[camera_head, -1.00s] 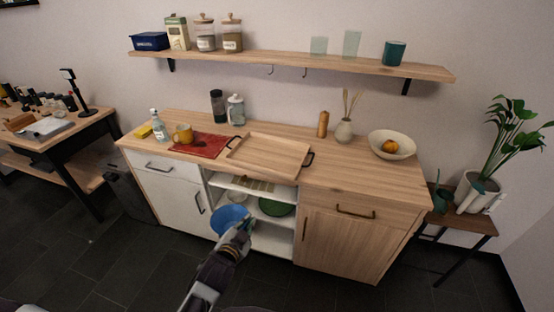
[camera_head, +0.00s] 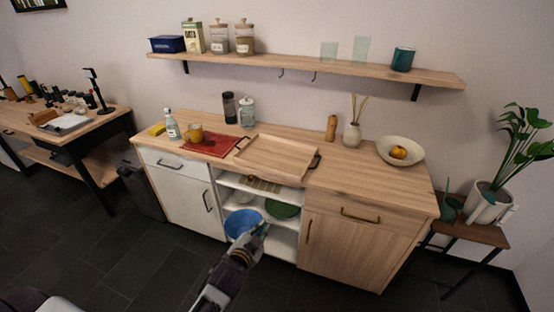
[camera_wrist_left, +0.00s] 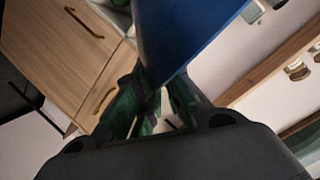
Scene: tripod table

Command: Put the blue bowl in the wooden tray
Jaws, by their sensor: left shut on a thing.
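The blue bowl (camera_head: 243,222) is at the front of the open shelves under the counter. My left gripper (camera_head: 254,236) is shut on the bowl's rim. In the left wrist view the bowl (camera_wrist_left: 185,28) fills the top middle, and the green fingers of my left gripper (camera_wrist_left: 158,100) meet at its lower edge. The wooden tray (camera_head: 280,158) lies on the counter above the shelves, with dark handles at its ends, and looks empty. My right gripper is not in view.
A green bowl (camera_head: 282,209) sits on the shelf right of the blue bowl. A red mat (camera_head: 208,146) with a yellow mug (camera_head: 195,133) lies left of the tray. A wooden pepper mill (camera_head: 331,128), a vase (camera_head: 352,136) and a cream bowl of fruit (camera_head: 400,150) stand to the right.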

